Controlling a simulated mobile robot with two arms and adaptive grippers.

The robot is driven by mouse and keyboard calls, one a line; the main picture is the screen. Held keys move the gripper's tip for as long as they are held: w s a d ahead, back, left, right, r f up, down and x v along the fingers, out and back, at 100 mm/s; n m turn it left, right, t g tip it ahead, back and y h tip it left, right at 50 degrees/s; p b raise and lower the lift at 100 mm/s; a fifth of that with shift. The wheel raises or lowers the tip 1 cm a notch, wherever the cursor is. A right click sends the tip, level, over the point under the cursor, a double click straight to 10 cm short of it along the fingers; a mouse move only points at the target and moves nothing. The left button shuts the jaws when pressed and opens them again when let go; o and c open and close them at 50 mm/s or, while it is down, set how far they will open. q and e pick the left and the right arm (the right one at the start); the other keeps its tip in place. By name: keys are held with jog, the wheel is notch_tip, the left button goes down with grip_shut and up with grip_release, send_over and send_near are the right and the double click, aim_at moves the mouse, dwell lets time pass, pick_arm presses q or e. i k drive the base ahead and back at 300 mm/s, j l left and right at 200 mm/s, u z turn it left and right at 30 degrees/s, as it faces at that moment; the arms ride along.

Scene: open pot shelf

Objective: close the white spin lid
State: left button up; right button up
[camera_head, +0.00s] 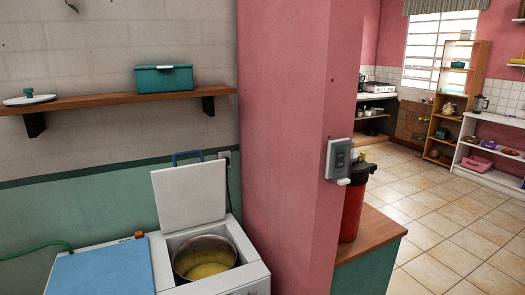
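The white spin lid (190,196) stands raised, almost upright, at the back of the spin opening, against the tiled wall. A blue handle (188,155) shows on its top edge. Below it, the round metal spin tub (205,249) is uncovered, with a yellowish bottom inside. The tub sits in the right part of a white washing machine (240,270). Neither of my grippers is in view.
A blue lid (104,270) covers the machine's left part. A wooden shelf (112,101) with a teal box (163,79) hangs above. A pink pillar (290,140) stands close on the right. Beyond it, the tiled floor (440,225) is open.

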aim_at(189, 196)
jog(key=u, duration=0.4)
jog(key=i+j+u, duration=0.2)
jog(key=u, duration=0.15)
jog(key=i+j+u, duration=0.15)
jog(key=u, duration=0.2)
jog(key=i+u, duration=0.35)
jog(key=i, duration=0.2)
